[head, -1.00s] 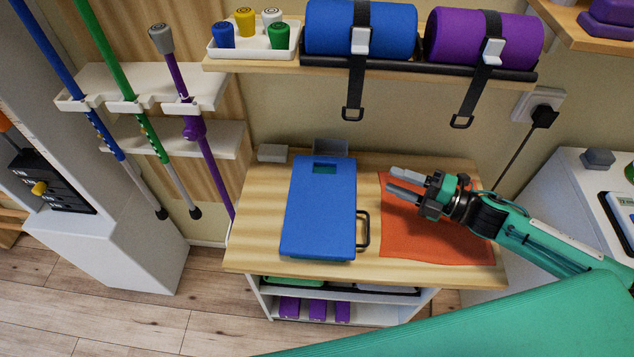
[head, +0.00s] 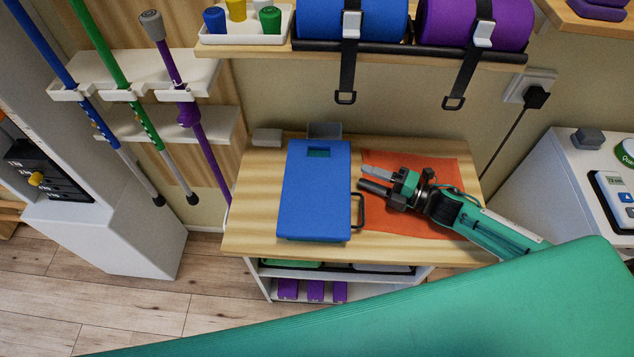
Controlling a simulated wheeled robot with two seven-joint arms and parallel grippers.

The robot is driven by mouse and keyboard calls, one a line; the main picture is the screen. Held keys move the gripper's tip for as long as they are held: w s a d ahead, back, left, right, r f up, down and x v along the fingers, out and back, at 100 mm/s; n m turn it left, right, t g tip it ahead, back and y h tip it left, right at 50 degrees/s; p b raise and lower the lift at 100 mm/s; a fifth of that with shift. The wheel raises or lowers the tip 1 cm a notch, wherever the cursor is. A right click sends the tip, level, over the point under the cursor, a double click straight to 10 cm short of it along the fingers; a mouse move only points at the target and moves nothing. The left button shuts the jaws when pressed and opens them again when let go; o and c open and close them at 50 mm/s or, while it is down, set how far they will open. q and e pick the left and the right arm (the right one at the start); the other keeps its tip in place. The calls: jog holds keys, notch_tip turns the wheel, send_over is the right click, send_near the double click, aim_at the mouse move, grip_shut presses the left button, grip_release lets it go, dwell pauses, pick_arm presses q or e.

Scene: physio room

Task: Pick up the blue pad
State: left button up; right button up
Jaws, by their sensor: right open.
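The blue pad (head: 314,195) lies flat on the wooden top of a small cabinet (head: 255,215). It has a cut-out slot near its far end and a black handle (head: 359,211) on its right side. My right gripper (head: 365,178) is just right of the pad, above the orange cloth (head: 430,226). Its two fingers are apart, empty, and point left toward the pad's right edge near the handle. I cannot tell whether a fingertip touches the handle. My left gripper is not in view.
A shelf above holds a blue roll (head: 352,18), a purple roll (head: 473,22) and a white tray (head: 246,38) of coloured pegs. Sticks hang in a rack (head: 135,78) at left. A green padded surface (head: 400,310) fills the front right. Grey blocks sit behind the pad.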

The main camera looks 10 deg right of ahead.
jog(key=x, duration=0.2)
jog(key=shift+w+a, duration=0.2)
jog(key=shift+w+a+f, duration=0.1)
jog(key=shift+w+a, duration=0.15)
jog(key=shift+a, duration=0.1)
jog(key=c, duration=0.9)
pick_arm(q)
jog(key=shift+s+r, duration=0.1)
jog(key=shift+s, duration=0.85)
pick_arm(e)
grip_shut()
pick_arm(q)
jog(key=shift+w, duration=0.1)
